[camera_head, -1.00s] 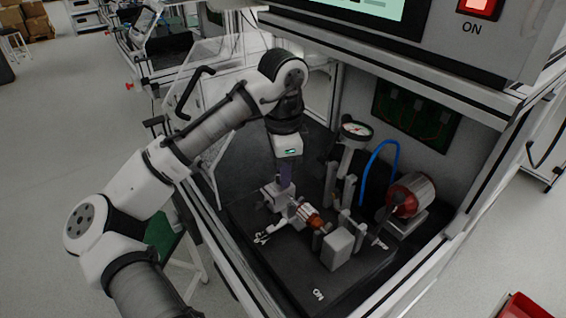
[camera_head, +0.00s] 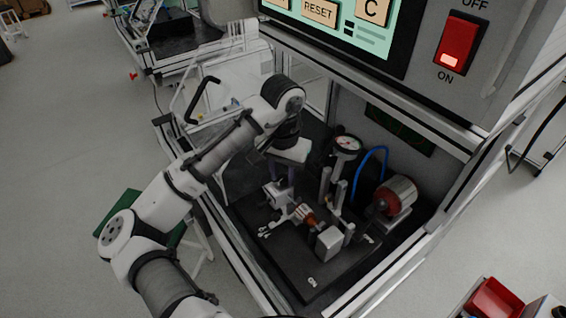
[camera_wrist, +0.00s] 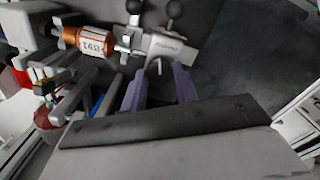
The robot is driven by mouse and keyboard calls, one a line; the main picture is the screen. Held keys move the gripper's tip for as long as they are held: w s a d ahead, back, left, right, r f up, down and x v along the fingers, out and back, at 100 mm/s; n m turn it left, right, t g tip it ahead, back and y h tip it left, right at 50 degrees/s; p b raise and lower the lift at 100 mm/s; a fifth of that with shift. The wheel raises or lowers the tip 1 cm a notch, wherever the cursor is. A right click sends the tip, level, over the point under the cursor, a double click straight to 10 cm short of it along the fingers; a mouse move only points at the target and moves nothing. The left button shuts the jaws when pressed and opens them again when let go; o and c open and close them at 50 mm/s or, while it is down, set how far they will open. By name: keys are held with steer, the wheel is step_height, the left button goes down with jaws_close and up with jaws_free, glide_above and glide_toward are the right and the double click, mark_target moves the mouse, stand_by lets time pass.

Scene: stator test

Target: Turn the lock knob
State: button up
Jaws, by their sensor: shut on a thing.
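My gripper (camera_head: 281,181) points down over the left end of the test fixture on the black base. The fingers are shut on this knob, though the contact is partly hidden. Beside the block lies a copper-wound rotor (camera_wrist: 88,41) with a white label; its copper part also shows in the head view (camera_head: 309,219).
A dial gauge (camera_head: 346,144), a blue hose (camera_head: 368,170) and a red-ended motor (camera_head: 397,195) stand to the right of the fixture. Two black ball-ended levers (camera_wrist: 175,8) rise beyond the block. The enclosure's frame posts border the work area.

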mark_target(283, 178)
steer(key=n+p, duration=0.1)
steer(key=n, duration=0.3)
steer(key=shift+n, duration=0.4)
stand_by(0.4)
steer(key=o, duration=1)
steer(key=shift+c, duration=0.2)
steer(key=shift+r, duration=0.15)
step_height(283, 178, up, 14)
steer(key=b, duration=0.1)
steer(key=shift+f+b, duration=0.2)
steer(key=shift+b, duration=0.15)
